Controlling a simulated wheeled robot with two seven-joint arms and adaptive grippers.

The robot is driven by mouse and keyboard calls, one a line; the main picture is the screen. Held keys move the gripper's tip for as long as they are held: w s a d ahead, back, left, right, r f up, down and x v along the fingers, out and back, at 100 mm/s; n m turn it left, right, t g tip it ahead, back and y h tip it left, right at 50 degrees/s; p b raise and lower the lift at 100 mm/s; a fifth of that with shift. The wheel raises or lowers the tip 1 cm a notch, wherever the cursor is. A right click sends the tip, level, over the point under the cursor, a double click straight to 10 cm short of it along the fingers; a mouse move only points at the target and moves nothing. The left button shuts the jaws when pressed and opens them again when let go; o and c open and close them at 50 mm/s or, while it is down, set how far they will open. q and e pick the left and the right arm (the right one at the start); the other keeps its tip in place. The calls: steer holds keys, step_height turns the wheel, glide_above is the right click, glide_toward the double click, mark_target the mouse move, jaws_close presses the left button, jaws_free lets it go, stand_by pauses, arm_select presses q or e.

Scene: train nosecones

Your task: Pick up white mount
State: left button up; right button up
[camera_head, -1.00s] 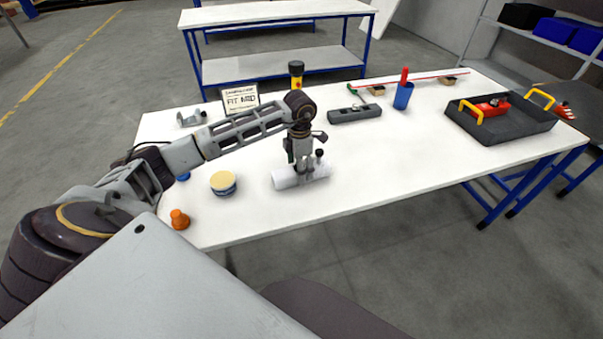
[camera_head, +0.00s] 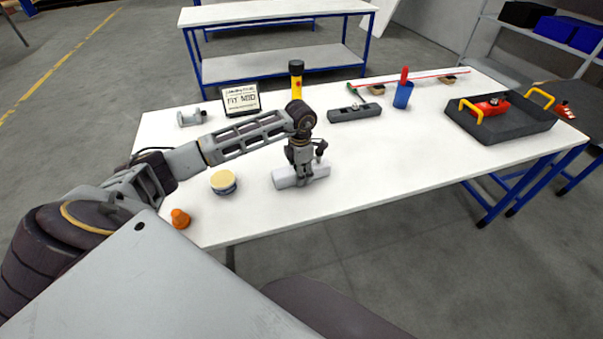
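A white block-like piece, which looks like the white mount (camera_head: 285,179), lies on the white table near its front edge. My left gripper (camera_head: 305,172) points down at the middle of this piece, with its fingers at the piece's top and near side. The fingers are small and partly hidden, so I cannot tell whether they are closed on it. The piece appears to rest on the table. My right gripper is not in view.
A round cream-topped tin (camera_head: 223,182) and an orange cone-shaped piece (camera_head: 180,219) stand left of the mount. Behind are a sign (camera_head: 241,101), a yellow-black flashlight (camera_head: 296,78), a grey plane-like tool (camera_head: 355,112) and a blue cup (camera_head: 403,95). A dark tray (camera_head: 500,125) is right.

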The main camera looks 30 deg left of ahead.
arm_select(q)
steer(key=c, duration=0.6)
steer(key=shift+r, duration=0.1)
steer(key=shift+r+b, duration=0.45)
steer(key=shift+r, duration=4.5)
